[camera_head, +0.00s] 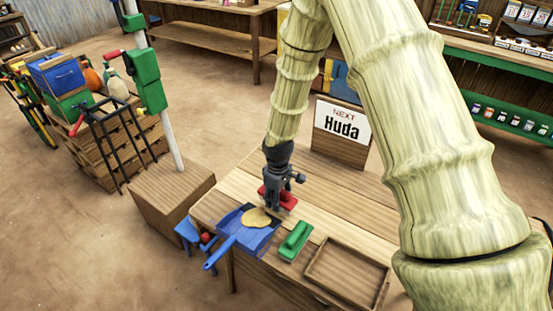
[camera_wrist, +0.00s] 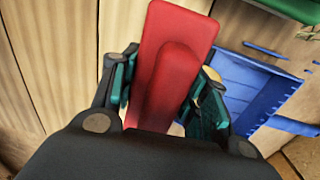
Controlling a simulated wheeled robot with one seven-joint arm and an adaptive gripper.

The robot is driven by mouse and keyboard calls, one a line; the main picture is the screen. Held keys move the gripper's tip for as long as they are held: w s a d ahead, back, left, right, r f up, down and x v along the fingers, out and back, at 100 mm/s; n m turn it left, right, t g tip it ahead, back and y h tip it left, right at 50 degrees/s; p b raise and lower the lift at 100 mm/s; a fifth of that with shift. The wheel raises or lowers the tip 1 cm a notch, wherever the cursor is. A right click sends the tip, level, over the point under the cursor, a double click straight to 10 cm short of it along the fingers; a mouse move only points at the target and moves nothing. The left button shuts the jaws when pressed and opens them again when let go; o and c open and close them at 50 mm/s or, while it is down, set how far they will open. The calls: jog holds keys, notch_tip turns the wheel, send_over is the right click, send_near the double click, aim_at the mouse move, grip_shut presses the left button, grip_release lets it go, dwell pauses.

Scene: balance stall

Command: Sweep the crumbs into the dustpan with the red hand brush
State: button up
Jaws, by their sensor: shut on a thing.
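The red hand brush (camera_head: 288,201) is in my gripper (camera_head: 274,204), just above or on the table; I cannot tell whether it touches. In the wrist view the red brush (camera_wrist: 178,40) lies between the two fingers of my gripper (camera_wrist: 166,88), which are shut on its handle. The blue dustpan (camera_head: 235,221) lies at the table's front left edge, its handle towards the front; it also shows in the wrist view (camera_wrist: 240,80). A flat tan patch, apparently the crumbs (camera_head: 257,217), overlaps the dustpan's back right part, close beside the brush. Single crumbs cannot be made out.
A green brush-like block (camera_head: 295,240) lies right of the dustpan. A shallow wooden tray (camera_head: 318,278) stands at the front right of the table (camera_head: 332,205). A sign reading "Huda" (camera_head: 341,121) stands at the back. The tabletop between sign and tray is clear.

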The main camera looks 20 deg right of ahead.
jog(key=shift+r+p, duration=1.4)
jog(key=shift+r, duration=0.85)
